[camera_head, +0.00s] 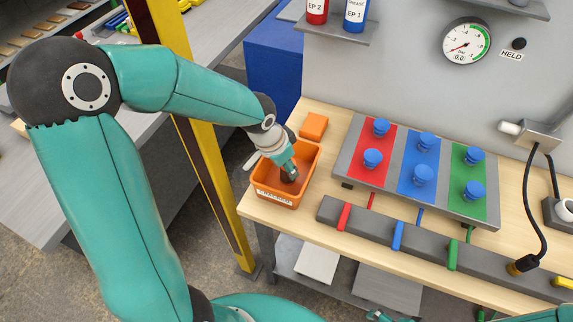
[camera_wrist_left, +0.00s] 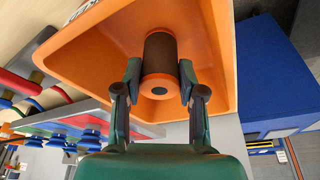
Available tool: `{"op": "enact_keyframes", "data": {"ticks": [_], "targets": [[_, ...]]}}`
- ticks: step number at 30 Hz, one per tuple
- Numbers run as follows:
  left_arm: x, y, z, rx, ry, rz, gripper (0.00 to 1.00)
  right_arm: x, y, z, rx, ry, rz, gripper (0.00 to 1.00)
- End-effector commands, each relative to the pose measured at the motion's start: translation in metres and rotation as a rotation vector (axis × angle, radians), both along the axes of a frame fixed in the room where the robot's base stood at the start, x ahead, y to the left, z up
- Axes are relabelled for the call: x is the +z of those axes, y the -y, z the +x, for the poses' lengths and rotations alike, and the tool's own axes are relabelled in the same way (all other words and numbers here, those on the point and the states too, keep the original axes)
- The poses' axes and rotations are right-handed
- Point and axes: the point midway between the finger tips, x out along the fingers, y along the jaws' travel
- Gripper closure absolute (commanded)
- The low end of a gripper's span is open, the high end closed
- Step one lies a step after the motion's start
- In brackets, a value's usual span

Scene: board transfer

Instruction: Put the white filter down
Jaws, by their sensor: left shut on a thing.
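I see no white filter in either view. My left gripper (camera_head: 289,174) reaches down into an orange bin (camera_head: 312,168) at the table's left end. In the left wrist view, the gripper (camera_wrist_left: 160,78) is shut on a dark cylinder with an orange end (camera_wrist_left: 161,50), one finger on each side. The cylinder is inside the orange bin (camera_wrist_left: 100,58), whose walls surround it. Whether it touches the bin floor I cannot tell. In the head view it is mostly hidden by the fingers. A bit of my right arm shows at the bottom edge; its gripper's state is unclear.
An orange block (camera_head: 314,126) lies behind the bin. A panel with red, blue and green fields (camera_head: 418,170) and blue knobs is to its right. A grey bar (camera_head: 375,233) lies in front. A yellow post (camera_head: 205,165) stands left of the table.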

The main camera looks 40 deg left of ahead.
Motion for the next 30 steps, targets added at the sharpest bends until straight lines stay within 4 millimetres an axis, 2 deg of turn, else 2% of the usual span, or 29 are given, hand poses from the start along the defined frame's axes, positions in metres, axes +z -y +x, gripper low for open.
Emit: {"op": "enact_keyframes", "data": {"ticks": [8,9,13,26,30], "targets": [[-0.002,0.0,0.0,0.0,0.001,0.001,0.95,-0.002,0.0,0.0,0.0,0.0,0.0,0.02],[-0.002,0.0,0.0,0.0,0.001,0.001,0.59,-0.003,0.0,0.0,0.0,0.0,0.0,0.02],[-0.001,0.0,0.0,0.001,0.001,0.0,0.37,-0.002,0.0,0.0,0.0,0.0,0.0,0.02],[0.004,-0.001,0.0,0.003,0.002,0.001,0.35,0.001,0.0,0.0,0.0,0.0,0.0,0.02],[0.02,-0.003,-0.004,0.004,0.007,0.001,0.35,0.0,0.0,0.0,0.0,0.0,0.0,0.02]]}}
